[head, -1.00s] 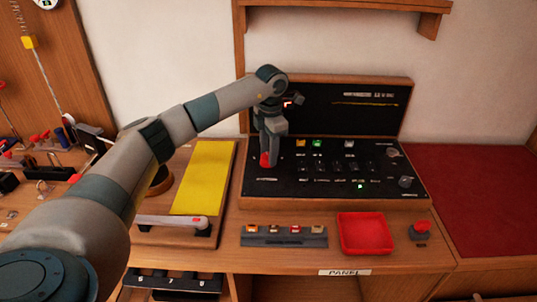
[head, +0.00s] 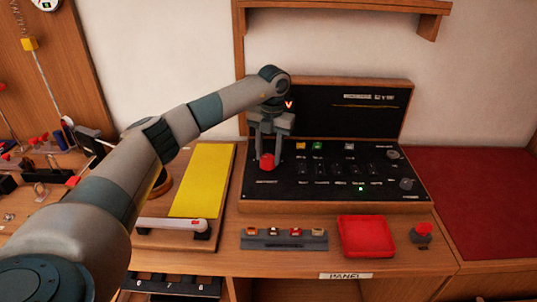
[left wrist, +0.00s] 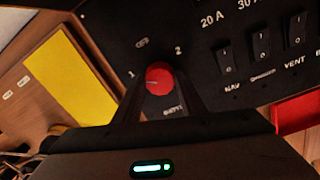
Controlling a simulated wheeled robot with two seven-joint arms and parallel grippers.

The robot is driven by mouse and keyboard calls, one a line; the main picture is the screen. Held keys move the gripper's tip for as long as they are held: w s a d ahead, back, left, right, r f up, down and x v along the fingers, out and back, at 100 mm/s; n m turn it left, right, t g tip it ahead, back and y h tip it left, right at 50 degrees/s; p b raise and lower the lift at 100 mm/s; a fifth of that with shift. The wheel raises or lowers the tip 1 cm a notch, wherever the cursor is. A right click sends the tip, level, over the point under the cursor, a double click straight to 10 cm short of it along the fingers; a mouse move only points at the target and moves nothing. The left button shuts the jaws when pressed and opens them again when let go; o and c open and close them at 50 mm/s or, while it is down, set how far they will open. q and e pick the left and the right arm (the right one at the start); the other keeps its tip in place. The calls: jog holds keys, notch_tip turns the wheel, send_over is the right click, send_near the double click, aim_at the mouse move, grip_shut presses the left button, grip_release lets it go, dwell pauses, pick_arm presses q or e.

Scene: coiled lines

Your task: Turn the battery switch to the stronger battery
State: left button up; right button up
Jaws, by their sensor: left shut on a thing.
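The red battery switch knob (head: 267,161) sits at the left end of the black panel (head: 330,192). In the left wrist view the knob (left wrist: 159,78) is round, with a pale mark on it and the labels 1, 2 and a partly hidden "BATT" around it. My left gripper (head: 268,158) comes down on the knob from above, one finger on each side. In the left wrist view its fingers (left wrist: 158,90) are shut on the knob. The display on the upright back panel (head: 370,97) is too small to read. My right gripper is not in view.
Several rocker switches (head: 340,168) and two grey knobs lie right of the red knob. In front are a grey fuse strip (head: 284,246), a red tray (head: 366,237) and a red-topped button (head: 422,232). A yellow sheet (head: 203,180) lies left of the panel.

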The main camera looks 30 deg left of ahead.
pick_arm(q)
jog(key=shift+r, duration=0.1)
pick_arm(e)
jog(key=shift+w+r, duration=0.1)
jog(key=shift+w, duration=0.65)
pick_arm(q)
jog(key=o, duration=1.1)
jog(key=shift+c, duration=0.2)
jog(key=shift+r, duration=0.8)
notch_tip(320, 180, up, 9)
jog(key=b, duration=0.3)
notch_tip(320, 180, up, 7)
send_over(271, 158)
jog(key=shift+d+f+p, duration=0.15)
jog(key=shift+p, duration=0.2)
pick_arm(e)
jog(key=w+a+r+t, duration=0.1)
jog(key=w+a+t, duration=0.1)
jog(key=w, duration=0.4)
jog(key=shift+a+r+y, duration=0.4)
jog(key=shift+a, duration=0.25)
